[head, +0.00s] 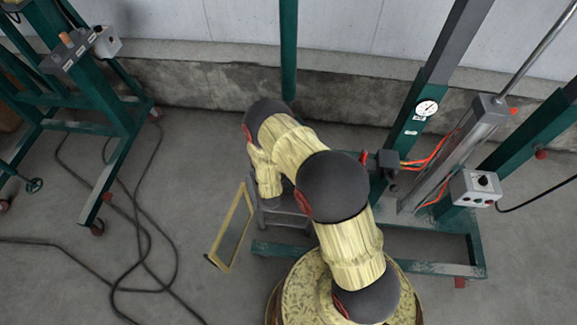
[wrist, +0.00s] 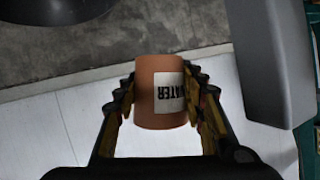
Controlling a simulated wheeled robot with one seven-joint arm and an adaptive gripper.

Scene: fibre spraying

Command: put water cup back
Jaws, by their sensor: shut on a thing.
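The water cup (wrist: 146,92) is an orange-brown cylinder with a white label that reads WATER, upside down in the wrist view. My gripper (wrist: 163,95) is shut on it, with one finger on each side. The cup is between the fingertips, with floor and wall showing behind it. In the head view my arm hides the gripper, and the cup does not show there.
A green stand with a gauge (head: 427,108) and a control box (head: 475,188) is at the right. A grey stool (head: 283,212) is partly behind my arm. A yellow-framed panel (head: 232,228) stands on the floor. A green frame (head: 105,150) and black cables (head: 140,240) are at the left.

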